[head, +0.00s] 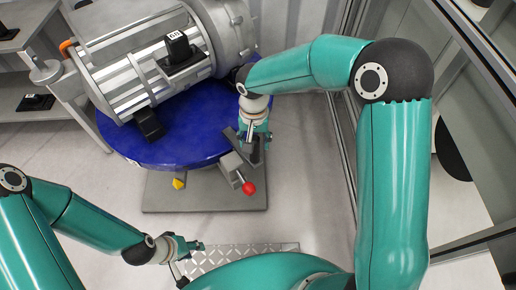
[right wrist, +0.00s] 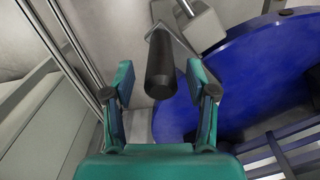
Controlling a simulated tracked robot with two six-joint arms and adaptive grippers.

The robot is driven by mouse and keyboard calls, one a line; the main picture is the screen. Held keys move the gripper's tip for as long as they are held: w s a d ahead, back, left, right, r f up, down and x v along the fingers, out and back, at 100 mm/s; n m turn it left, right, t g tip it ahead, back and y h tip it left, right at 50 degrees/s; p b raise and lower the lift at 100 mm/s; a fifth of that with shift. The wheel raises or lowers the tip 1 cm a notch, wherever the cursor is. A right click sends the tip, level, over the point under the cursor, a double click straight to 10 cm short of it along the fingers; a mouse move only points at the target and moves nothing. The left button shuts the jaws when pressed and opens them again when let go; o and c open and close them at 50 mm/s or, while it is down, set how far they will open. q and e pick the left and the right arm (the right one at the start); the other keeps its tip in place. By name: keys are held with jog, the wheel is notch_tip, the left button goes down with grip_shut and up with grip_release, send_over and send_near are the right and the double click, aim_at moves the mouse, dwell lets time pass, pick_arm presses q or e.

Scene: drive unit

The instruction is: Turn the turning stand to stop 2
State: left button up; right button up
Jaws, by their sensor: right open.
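The turning stand has a round blue table (head: 185,140) carrying a large grey drive unit (head: 145,75). A grey block with a lever and red knob (head: 248,187) sits at its near edge. A yellow marker (head: 179,183) shows below the rim. My right gripper (head: 252,148) is at the table's near right edge. In the right wrist view my right gripper (right wrist: 164,88) is open, with a black handle (right wrist: 161,68) between and slightly beyond its fingertips. Contact cannot be told. My left gripper (head: 194,264) is low at the front, away from the stand, fingers apart and empty.
A grey base plate (head: 205,198) lies under the stand. A metal tread plate (head: 240,254) lies in front. Glass panels with metal frames (head: 345,150) stand close at the right. A shelf (head: 25,98) is at the left. The floor right of the stand is clear.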

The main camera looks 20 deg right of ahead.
aim_at(255, 150)
jog(key=shift+f, duration=2.3)
